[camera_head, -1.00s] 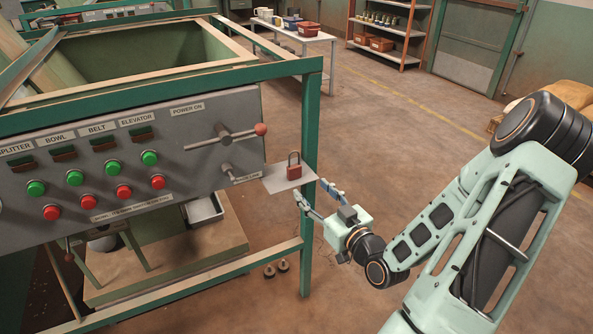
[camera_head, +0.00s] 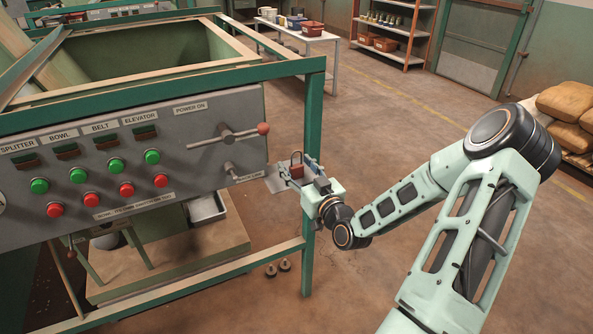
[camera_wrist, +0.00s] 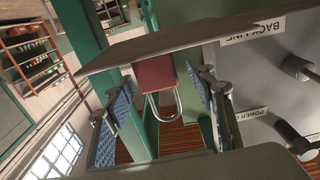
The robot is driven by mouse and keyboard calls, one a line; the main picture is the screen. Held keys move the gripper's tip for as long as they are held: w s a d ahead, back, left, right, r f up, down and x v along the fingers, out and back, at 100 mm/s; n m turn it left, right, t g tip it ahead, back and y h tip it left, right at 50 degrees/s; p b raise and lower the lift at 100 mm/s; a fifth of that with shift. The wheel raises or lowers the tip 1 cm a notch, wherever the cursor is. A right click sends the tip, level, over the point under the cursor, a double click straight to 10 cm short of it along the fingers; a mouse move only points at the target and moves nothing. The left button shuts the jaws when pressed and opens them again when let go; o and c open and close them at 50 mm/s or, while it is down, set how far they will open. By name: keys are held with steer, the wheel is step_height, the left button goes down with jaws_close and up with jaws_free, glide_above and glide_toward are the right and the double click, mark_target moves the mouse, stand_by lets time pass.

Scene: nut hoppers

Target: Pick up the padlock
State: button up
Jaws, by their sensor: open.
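The padlock (camera_head: 297,169) is red-brown with a metal shackle. It stands upright on a small grey shelf (camera_head: 275,184) at the right end of the control panel. In the wrist view the padlock (camera_wrist: 156,75) appears upside down against the shelf (camera_wrist: 180,42), its shackle pointing down the picture. My gripper (camera_head: 299,169) is open at the shelf, its fingers at the padlock and partly covering it in the head view. In the wrist view my gripper (camera_wrist: 165,95) has one finger on each side of the padlock, with visible gaps.
The grey control panel (camera_head: 100,160) with buttons and a red-knobbed lever (camera_head: 262,129) is just left of the shelf. A green frame post (camera_head: 313,110) stands close beside my gripper. The floor to the right is open. A table with containers (camera_head: 300,33) stands behind.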

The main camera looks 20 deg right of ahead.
steer(key=shift+c, duration=0.2)
steer(key=c, duration=1.3)
steer(key=shift+r, duration=0.15)
steer(key=shift+w+r, duration=0.1)
steer(key=shift+r, duration=0.5)
steer(key=s+a+r+p, duration=0.1)
steer(key=s+r+p, duration=0.2)
steer(key=s+p, duration=0.1)
steer(key=s+a+r+p, duration=0.1)
steer(key=s+r+p, duration=0.3)
steer(key=p, duration=0.3)
steer(key=s+a+r+p, duration=0.1)
steer(key=s+r+p, duration=0.3)
steer(key=s+p, duration=0.1)
steer(key=shift+s+a+r+p, duration=0.1)
steer(key=shift+s+r+p, duration=0.2)
steer(key=shift+p, duration=0.3)
